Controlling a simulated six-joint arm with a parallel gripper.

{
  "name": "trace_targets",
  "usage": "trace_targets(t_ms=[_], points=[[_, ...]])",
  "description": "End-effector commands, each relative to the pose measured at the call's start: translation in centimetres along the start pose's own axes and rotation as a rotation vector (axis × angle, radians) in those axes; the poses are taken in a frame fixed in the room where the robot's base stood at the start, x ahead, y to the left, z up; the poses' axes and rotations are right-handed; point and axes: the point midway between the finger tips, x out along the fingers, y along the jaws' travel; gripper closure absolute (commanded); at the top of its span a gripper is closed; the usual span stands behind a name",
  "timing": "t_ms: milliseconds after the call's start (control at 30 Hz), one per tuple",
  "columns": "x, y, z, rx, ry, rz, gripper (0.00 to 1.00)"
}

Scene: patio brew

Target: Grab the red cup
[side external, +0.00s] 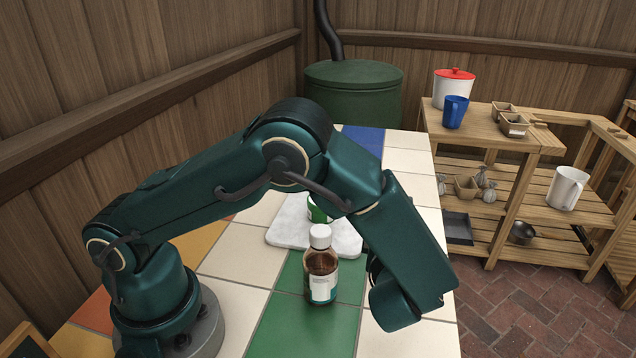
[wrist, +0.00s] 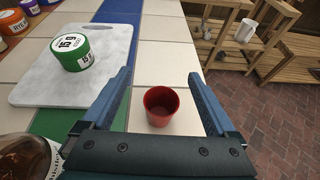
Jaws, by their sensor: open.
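The red cup (wrist: 160,106) stands upright on the pale tiles of the table in the wrist view. It looks empty, with its open top facing up. My gripper (wrist: 160,82) is open, with one finger on each side of the cup in the picture. I cannot tell whether the cup is between the fingers or below them; no contact shows. In the side external view the cup is hidden behind my arm, and my fingertips are hidden too.
A brown bottle with a white cap (side external: 321,265) stands near my wrist. Behind it, a green tub (wrist: 70,52) sits on a white marble board (wrist: 27,92). The table's right edge is close to the cup. A wooden shelf (side external: 525,140) stands beyond that edge.

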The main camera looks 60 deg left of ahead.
Motion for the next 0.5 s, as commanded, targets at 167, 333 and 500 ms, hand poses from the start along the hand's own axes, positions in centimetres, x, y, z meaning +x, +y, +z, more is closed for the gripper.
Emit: trace_targets(t_ms=[167, 333, 500], points=[[-0.6, -0.2, -3.3, 0.099, 0.009, -0.022, 0.08], [0.1, -0.4, -3.7, 0.109, 0.009, -0.030, 0.08], [2.4, -0.4, -3.7, 0.108, 0.011, -0.027, 0.08]])
